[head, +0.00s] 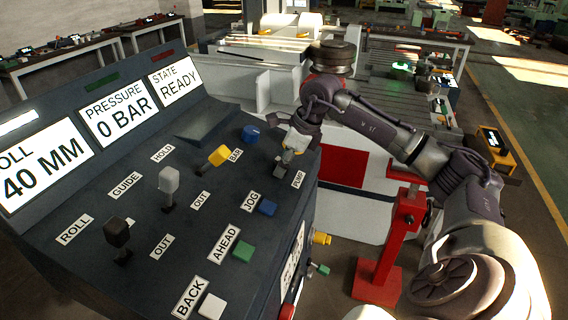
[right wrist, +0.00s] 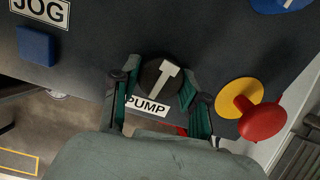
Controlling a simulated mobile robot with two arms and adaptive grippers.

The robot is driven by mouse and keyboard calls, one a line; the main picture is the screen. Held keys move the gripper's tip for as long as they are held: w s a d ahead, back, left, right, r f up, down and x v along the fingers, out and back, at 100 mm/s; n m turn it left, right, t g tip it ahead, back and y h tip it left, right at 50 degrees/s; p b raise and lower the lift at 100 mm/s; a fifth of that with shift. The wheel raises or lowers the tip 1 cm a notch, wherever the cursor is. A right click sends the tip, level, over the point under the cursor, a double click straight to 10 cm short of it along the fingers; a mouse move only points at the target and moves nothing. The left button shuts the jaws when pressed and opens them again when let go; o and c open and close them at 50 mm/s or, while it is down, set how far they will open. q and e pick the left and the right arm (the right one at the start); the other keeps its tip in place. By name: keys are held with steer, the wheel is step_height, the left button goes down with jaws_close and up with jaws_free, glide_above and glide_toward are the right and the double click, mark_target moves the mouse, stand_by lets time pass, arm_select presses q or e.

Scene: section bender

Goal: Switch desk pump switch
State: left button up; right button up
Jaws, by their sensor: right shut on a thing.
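The pump switch (right wrist: 158,82) is a round black knob with a pale grey pointer bar, mounted on the dark control desk (head: 140,228). The PUMP label (right wrist: 148,105) lies beside it, and the same label shows in the head view (head: 298,179). My right gripper (right wrist: 157,88) is at the knob, with one finger on either side of it, shut on the knob. In the head view my right gripper (head: 285,158) reaches the desk's right side and largely hides the knob. My left gripper does not show.
A blue knob (head: 250,133) and a yellow lever (head: 218,155) stand near the pump switch. Blue JOG (head: 267,208), green AHEAD (head: 243,251) and white BACK (head: 212,306) buttons line the desk's near side. A red mushroom button (right wrist: 262,118) on a yellow base is close to my right gripper. The display (head: 116,113) reads 0 BAR.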

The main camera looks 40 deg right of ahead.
steer(key=m+b, duration=0.1)
steer(key=m, duration=0.4)
steer(key=shift+m, duration=0.3)
steer(key=m+h, duration=0.1)
steer(key=m, duration=0.3)
steer(key=shift+a+r+m, duration=0.1)
steer(key=shift+m, duration=0.3)
steer(key=o, duration=1.1)
steer(key=shift+o, duration=0.2)
steer(key=v, duration=1.2)
